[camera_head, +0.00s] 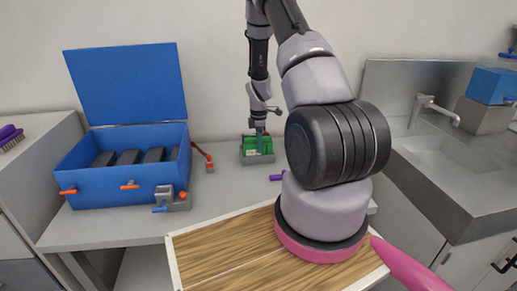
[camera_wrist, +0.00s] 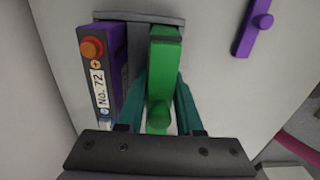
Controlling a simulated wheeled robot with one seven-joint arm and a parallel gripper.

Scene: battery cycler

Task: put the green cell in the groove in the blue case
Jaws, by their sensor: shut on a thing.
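My gripper (camera_wrist: 158,92) has teal fingers on both sides of the green cell (camera_wrist: 164,62) and is shut on it. In the wrist view the green cell stands beside a purple cell with an orange knob and a "No. 72" label (camera_wrist: 99,88). Both are at a grey holder (camera_wrist: 140,17); whether the green cell is seated or lifted, I cannot tell. In the head view my gripper (camera_head: 261,137) is over the holder on the bench, with green (camera_head: 248,144) showing there. The blue case (camera_head: 115,185) stands open at the left, with dark bars and gaps inside; the groove itself is unclear.
The blue lid (camera_head: 127,83) stands upright behind the case. A sink (camera_head: 450,150) is at the right.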

